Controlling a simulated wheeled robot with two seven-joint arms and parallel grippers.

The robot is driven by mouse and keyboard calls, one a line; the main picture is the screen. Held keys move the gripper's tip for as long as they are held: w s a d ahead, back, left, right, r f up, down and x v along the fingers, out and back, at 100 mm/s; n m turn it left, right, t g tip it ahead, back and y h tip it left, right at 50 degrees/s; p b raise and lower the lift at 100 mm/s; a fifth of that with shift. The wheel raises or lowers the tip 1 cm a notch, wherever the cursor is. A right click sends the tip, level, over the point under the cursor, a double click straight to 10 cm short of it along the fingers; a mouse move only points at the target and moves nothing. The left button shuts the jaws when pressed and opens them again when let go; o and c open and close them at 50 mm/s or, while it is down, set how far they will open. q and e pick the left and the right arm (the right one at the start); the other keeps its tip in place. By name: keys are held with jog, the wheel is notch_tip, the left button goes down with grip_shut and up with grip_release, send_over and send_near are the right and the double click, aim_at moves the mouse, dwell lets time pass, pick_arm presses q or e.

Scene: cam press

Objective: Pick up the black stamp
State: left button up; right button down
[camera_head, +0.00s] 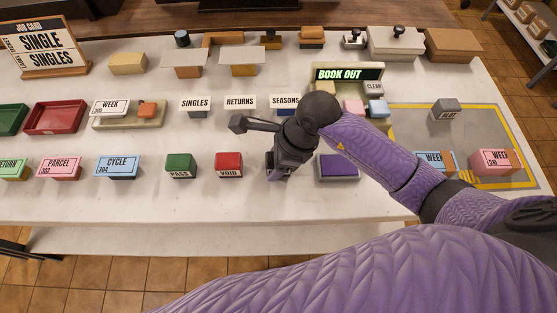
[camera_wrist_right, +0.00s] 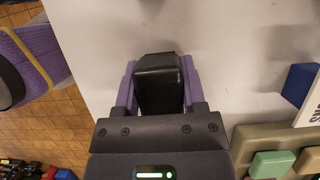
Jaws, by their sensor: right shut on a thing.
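My right gripper (camera_head: 276,172) points down at the table's front middle, between the red VOID stamp (camera_head: 229,165) and a purple pad (camera_head: 338,168). In the right wrist view the black stamp (camera_wrist_right: 159,88) sits between the two purple fingers of this gripper (camera_wrist_right: 159,72), which are shut on it. In the head view the gripper and wrist mostly hide the black stamp. I cannot tell whether it touches the table. My left gripper is not in view.
A green PASS stamp (camera_head: 181,166) stands left of the red one. Small signs, including SEASONS (camera_head: 285,102), stand behind the gripper. The BOOK OUT station (camera_head: 347,74) is behind right. A grey mat (camera_head: 410,120) with a yellow border lies right. The table's front strip is clear.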

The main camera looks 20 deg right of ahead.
notch_tip(320, 180, up, 10)
jog(key=shift+r+p, duration=0.1)
jog(key=shift+p, duration=1.15)
